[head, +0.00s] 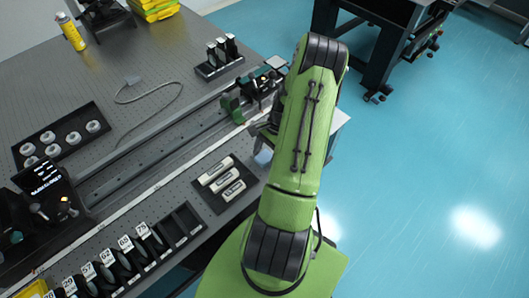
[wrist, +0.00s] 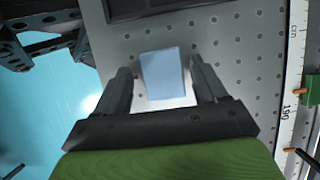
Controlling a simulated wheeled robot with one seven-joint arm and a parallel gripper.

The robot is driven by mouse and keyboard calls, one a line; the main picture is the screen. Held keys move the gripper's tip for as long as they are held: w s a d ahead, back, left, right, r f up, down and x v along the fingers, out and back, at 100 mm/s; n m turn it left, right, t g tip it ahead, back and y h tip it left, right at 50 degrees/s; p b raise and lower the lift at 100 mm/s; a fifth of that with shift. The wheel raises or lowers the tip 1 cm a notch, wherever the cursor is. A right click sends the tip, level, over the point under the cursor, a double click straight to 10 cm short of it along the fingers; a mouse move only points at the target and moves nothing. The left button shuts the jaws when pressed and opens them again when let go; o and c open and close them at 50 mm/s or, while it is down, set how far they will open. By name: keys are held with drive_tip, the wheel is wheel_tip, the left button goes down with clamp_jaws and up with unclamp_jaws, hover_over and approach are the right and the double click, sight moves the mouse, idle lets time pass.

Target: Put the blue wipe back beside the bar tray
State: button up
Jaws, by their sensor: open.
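The blue wipe (wrist: 162,73) is a small pale blue piece between the two fingers of my gripper (wrist: 160,68) in the wrist view. The fingers are open, with a gap on each side of it. I cannot tell whether it touches the table. In the head view a bit of the wipe (head: 263,157) shows beside my green arm, near the table edge; my gripper is hidden there. The bar tray (head: 208,197) is dark, holds white bars and lies left of the wipe. A dark tray edge (wrist: 160,12) at the top of the wrist view may be the same tray.
A long rail (head: 150,165) with a green-based mount (head: 232,108) runs behind the bar tray. A rack of numbered slots (head: 125,262) stands at the front. A ruler strip (wrist: 293,75) lies at the right in the wrist view. Perforated table surface is bare around the wipe.

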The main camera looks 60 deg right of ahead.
drive_tip(key=w+p+v, duration=0.1)
drive_tip(key=v, duration=1.1)
drive_tip(key=w+a+r+n+h, duration=0.2)
drive_tip(key=w+a+r+n, duration=0.3)
drive_tip(key=r, duration=0.4)
drive_tip(key=s+a+r+n+t+h, duration=0.1)
drive_tip(key=a+r+n+h, duration=0.1)
drive_tip(key=a+r+n, duration=0.6)
drive_tip(key=s+a+r+n+t+h, duration=0.15)
drive_tip(key=a+r, duration=0.25)
drive_tip(key=a, duration=0.8)
drive_tip(key=s+a+r+n+t, duration=0.1)
drive_tip(key=s+a+n+t, duration=0.1)
drive_tip(key=s+a+n, duration=0.4)
drive_tip(key=shift+s+a+r+y, duration=0.35)
drive_tip(key=shift+s+y, duration=0.1)
drive_tip(key=shift+s, duration=0.4)
